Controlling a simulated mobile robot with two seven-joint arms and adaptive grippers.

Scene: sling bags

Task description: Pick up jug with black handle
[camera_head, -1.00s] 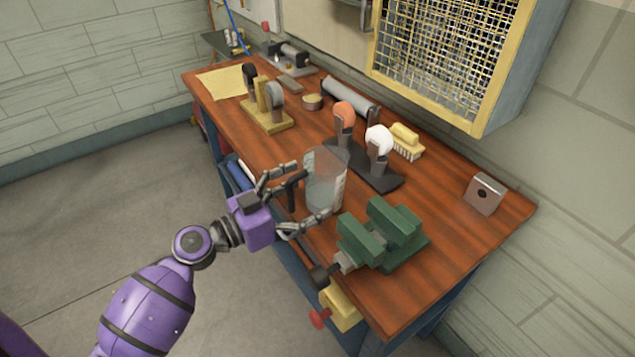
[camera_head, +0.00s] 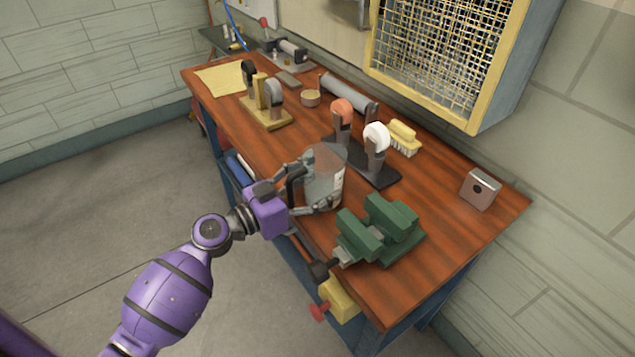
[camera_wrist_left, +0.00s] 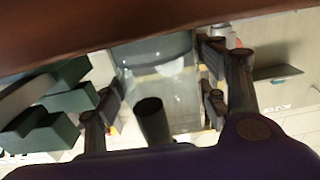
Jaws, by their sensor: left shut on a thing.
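The clear jug (camera_head: 326,178) stands on the wooden workbench near its front edge, and its black handle (camera_head: 294,184) faces my left arm. In the left wrist view the see-through jug (camera_wrist_left: 160,80) sits between my fingers, with the dark handle (camera_wrist_left: 152,121) pointing toward the palm. My left gripper (camera_head: 312,184) is shut on the jug, with one finger on each side of its body. It also shows in the left wrist view (camera_wrist_left: 165,95). The jug looks upright, and I cannot tell any gap under it. My right gripper is not in view.
A green vise (camera_head: 378,230) stands close to the right of the jug. Behind the jug is a dark stand (camera_head: 374,172) with an orange-topped and a white-topped tool. A yellow brush (camera_head: 404,137) and a metal block (camera_head: 480,189) lie farther right. The bench's right part (camera_head: 440,240) is clear.

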